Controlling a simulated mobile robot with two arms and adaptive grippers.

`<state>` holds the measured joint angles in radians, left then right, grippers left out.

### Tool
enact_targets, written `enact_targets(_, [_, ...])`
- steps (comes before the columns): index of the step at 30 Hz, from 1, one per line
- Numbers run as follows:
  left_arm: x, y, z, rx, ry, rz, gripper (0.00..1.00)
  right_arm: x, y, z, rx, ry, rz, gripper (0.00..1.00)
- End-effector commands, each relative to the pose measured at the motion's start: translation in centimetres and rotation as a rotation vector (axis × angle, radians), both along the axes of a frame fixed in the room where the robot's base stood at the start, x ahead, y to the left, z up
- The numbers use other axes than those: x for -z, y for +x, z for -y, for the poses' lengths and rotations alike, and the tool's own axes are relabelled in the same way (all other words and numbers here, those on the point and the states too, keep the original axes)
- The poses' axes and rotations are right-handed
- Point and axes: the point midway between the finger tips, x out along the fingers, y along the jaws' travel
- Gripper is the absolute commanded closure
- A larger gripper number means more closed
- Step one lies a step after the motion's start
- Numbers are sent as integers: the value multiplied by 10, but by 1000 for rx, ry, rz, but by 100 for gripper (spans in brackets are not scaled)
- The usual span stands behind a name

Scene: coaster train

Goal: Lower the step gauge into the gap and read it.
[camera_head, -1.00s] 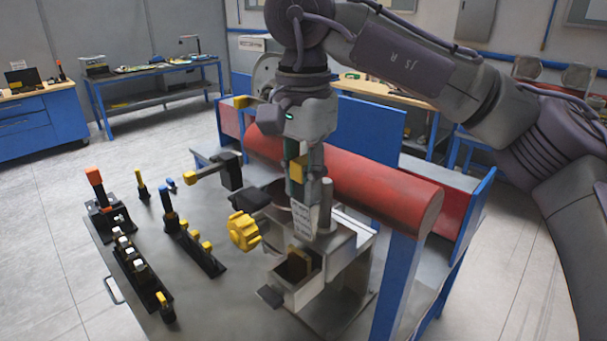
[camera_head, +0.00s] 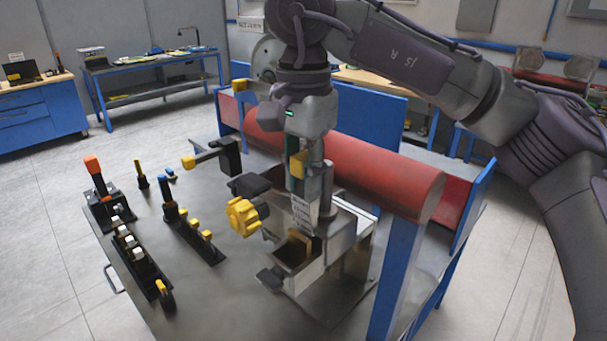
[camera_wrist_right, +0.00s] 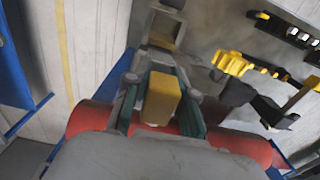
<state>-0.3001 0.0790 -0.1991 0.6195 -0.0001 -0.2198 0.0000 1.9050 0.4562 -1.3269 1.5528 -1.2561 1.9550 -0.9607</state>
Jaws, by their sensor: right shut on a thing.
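My right gripper (camera_head: 300,165) points down over the grey metal fixture and is shut on the step gauge's yellow handle (camera_head: 297,163). That yellow block also shows between the fingers in the right wrist view (camera_wrist_right: 160,98). The gauge's pale marked plate (camera_head: 303,214) hangs below, roughly upright, just above or at the fixture's open box (camera_head: 313,275). Whether its tip is inside the gap I cannot tell. The marks on the plate are too small to read. A yellow-brown piece (camera_head: 298,245) shows in the box opening. My left gripper is not in view.
A yellow knob (camera_head: 243,217) stands left of the fixture, close to the gauge. A red cylinder (camera_head: 370,175) runs behind the gripper.

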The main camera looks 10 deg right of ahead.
Motion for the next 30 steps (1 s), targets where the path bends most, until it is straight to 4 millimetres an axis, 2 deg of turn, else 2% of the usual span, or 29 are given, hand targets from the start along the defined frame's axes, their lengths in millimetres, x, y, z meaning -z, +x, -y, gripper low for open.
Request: enact_targets(30, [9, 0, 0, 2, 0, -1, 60, 12, 0, 0, 0, 1, 1, 100])
